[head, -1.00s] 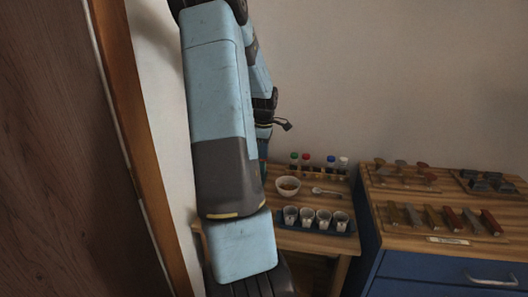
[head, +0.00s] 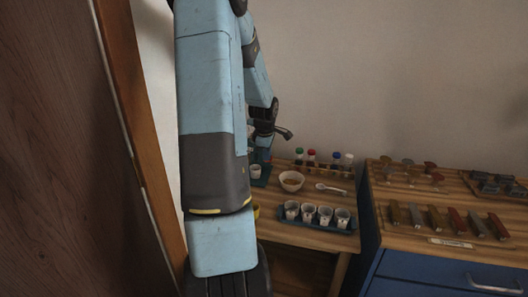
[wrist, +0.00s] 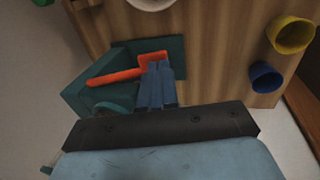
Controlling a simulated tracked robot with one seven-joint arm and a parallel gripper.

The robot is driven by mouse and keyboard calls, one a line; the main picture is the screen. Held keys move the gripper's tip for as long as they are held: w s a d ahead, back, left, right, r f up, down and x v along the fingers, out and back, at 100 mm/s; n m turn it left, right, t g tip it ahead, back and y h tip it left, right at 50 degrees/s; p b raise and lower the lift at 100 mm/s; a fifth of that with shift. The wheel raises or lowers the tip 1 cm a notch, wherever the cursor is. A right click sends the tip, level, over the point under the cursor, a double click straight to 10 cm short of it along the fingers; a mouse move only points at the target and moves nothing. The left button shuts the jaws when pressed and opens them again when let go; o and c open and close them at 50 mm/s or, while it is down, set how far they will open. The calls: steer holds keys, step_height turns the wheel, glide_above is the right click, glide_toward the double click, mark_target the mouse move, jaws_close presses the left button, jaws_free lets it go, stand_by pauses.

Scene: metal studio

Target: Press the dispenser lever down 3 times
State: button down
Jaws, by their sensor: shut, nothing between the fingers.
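The dispenser (wrist: 172,50) is a teal body and base with an orange-red lever (wrist: 118,76) in the wrist view. The lever has a long bar and a wider squared end. My gripper (wrist: 157,68) is shut and empty, its blue fingers over the lever's squared end. I cannot tell whether they touch it. In the head view the teal dispenser (head: 265,156) is partly hidden by my arm, and the lever cannot be made out. A white cup (head: 255,171) stands at the dispenser.
On the wooden table stand a bowl (head: 291,181), a spoon (head: 330,188), several capped bottles (head: 311,158) and a blue tray (head: 285,221) of white cups. A yellow cup (wrist: 291,36) and a blue cup (wrist: 265,77) are right in the wrist view. A blue cabinet (head: 430,268) stands right.

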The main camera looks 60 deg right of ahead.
steer(key=shift+r, duration=0.75)
steer(key=shift+r, duration=0.25)
steer(key=w+d+v, duration=0.1)
steer(key=v, duration=1.2)
steer(key=shift+s+r, duration=0.35)
steer(key=shift+a, duration=0.1)
steer(key=shift+w+d+r+g+y, duration=0.15)
steer(key=shift+d+r+y, duration=0.15)
steer(key=shift+d+y, duration=0.25)
steer(key=shift+d+r+g+y, duration=0.1)
steer(key=shift+d+r+y, duration=0.2)
steer(key=shift+d, duration=0.3)
steer(key=shift+w+d+r+g+y, duration=0.15)
steer(key=shift+d+r+y, duration=0.25)
steer(key=shift+d, duration=0.2)
